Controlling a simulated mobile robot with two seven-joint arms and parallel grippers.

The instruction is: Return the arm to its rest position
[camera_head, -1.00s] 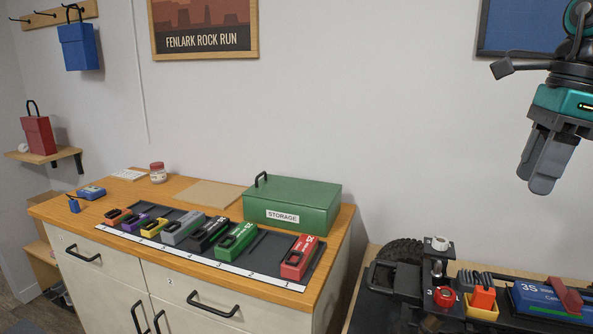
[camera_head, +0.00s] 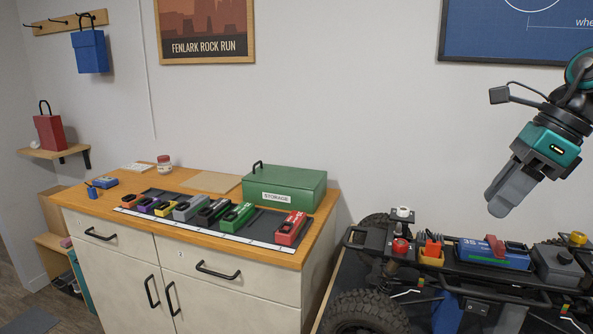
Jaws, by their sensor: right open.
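My right gripper (camera_head: 497,204) shows at the upper right, pointing down and to the left. It is open and holds nothing. It hangs in the air in front of the wall, above the crawler chassis (camera_head: 470,288) and clear of it. A blue battery pack (camera_head: 480,256) with a red strap lies in the chassis. My left gripper is out of view.
A wooden-topped cabinet (camera_head: 325,226) stands at the left. A black tray (camera_head: 264,224) on it holds several coloured packs, with a green storage box (camera_head: 285,191) behind. A large tyre (camera_head: 362,314) is at the bottom. The wall area between is clear.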

